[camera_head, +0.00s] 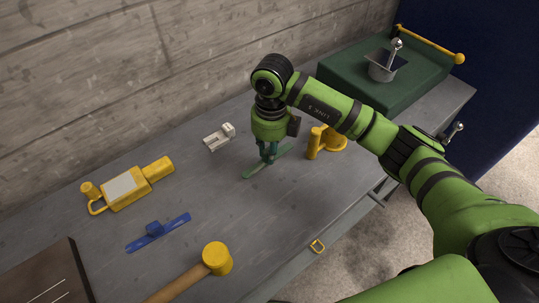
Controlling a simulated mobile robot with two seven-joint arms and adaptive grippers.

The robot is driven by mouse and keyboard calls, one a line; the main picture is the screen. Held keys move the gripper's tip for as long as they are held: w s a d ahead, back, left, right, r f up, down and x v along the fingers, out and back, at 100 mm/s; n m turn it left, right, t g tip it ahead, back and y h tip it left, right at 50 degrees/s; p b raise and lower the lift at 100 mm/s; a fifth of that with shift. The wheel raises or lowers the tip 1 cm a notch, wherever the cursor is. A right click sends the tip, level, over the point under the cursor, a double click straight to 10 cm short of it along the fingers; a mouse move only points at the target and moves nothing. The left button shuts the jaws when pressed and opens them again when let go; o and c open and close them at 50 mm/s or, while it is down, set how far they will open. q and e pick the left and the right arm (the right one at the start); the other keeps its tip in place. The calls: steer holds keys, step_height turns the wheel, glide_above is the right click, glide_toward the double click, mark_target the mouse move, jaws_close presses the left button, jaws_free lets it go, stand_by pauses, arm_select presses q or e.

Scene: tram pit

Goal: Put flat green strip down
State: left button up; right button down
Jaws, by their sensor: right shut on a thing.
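The flat green strip (255,170) is at the middle of the grey workbench, running from lower left to upper right. My right gripper (268,158) points down over it and is shut on it. The strip is at or just above the bench top; I cannot tell if it touches. The fingers hide its middle part. My left gripper is not in view.
Close to the right of my gripper stands a yellow object (313,144). A small white device (218,137), a yellow tool (125,189), a blue piece (158,232) and a mallet (216,258) lie around. A green box (345,75) is at back right. Bare bench lies in front.

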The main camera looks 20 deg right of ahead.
step_height(320, 180, down, 2)
steer(key=shift+f+p, duration=0.2)
steer(key=shift+p, duration=0.15)
steer(key=shift+f, duration=0.3)
steer(key=shift+f, duration=0.1)
steer(key=shift+f, duration=0.15)
steer(key=c, duration=1.1)
jaws_free()
